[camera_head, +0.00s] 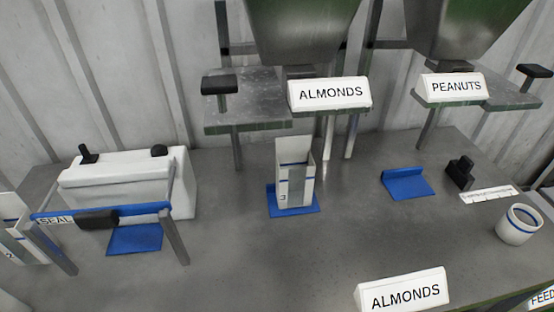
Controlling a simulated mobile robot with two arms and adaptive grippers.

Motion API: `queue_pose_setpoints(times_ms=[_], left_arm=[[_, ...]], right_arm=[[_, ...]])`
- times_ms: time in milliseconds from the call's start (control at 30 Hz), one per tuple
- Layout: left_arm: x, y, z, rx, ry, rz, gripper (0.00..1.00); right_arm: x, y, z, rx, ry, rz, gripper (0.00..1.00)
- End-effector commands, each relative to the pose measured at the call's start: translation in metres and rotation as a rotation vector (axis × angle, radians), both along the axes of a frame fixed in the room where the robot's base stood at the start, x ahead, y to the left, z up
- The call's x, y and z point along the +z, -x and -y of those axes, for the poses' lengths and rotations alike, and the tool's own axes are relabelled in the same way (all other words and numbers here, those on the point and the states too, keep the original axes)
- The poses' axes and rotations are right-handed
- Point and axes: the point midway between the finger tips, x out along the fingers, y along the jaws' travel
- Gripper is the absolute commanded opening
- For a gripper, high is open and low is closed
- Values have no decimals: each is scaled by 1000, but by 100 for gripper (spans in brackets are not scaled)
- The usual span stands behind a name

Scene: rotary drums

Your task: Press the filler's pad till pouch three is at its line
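Pouch three (307,187), white with a "3", a grey window strip and a blue line near its top, stands upright on a blue mat (272,207). It is below the ALMONDS filler (298,25). I cannot tell any fill level in its window. A black pad (219,84) sits on a post on the grey shelf left of the ALMONDS sign (330,93). Another black pad (535,70) stands right of the PEANUTS filler (462,25). Neither of my grippers is in view.
A white sealer (130,182) with a blue bar labelled SEAL stands at the left. Pouch two (20,230) is cut off at the left edge. An empty blue mat (407,183), a black block (460,172) and a white cup (519,224) are at the right. An ALMONDS card (402,290) stands in front.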

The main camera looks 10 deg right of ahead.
Motion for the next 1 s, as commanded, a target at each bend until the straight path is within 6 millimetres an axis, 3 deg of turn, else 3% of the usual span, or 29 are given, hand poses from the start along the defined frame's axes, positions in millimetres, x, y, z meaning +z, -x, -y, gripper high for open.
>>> queue_pose_setpoints(times_ms=[300,700,1000], left_arm=[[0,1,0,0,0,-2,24],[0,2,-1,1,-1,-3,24],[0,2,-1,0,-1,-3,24]], right_arm=[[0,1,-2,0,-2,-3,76],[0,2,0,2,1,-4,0],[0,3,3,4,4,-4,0]])
